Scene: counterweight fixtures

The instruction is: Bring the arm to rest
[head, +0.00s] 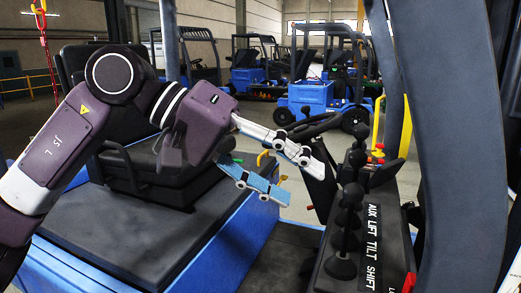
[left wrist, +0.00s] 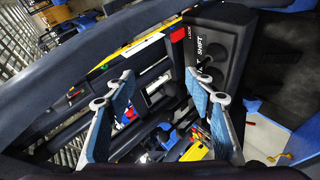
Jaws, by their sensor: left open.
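My left arm (head: 62,148) comes in from the left in the head view, bent at the elbow. Its gripper (head: 301,185) hangs in the air, fingers spread and pointing right, with nothing between them. It is left of a lever console (head: 368,255) labelled AUX, LIFT, TILT and SHIFT. The black-knobbed levers (head: 341,266) stand on it, apart from the fingers as far as I can tell. In the left wrist view the gripper (left wrist: 162,88) is open and empty, and the console (left wrist: 222,40) is at upper right. My right gripper is not in view.
A black seat (head: 150,170) is behind and below the arm. A thick dark pillar (head: 445,140) rises right of the console. A yellow rail (head: 405,128) stands beyond the levers. Blue forklifts (head: 310,95) are parked behind. The dark floor plate (head: 285,255) is open below the gripper.

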